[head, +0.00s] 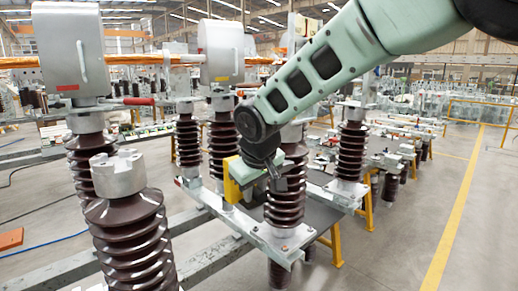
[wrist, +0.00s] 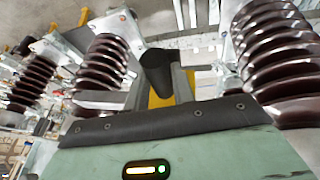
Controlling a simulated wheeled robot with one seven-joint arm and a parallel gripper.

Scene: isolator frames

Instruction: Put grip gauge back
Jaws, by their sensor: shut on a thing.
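My gripper (head: 268,178) is low among the brown ribbed insulators, beside the front insulator (head: 284,200) of the middle frame. In the wrist view, my gripper (wrist: 157,88) has its two grey fingers on either side of a piece with a black rounded handle (wrist: 156,68) and a yellow part below it. I take this piece for the grip gauge. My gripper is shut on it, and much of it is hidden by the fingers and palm. In the head view a yellow block (head: 231,188) shows just left of my gripper; I cannot tell whether it is the same piece.
A brown insulator with a grey cap (head: 118,176) stands close at front left. Grey metal boxes (head: 70,50) sit on insulators behind it. A dark bench with yellow legs (head: 335,241) stands at the middle. The floor at right is clear, past a yellow line (head: 455,220).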

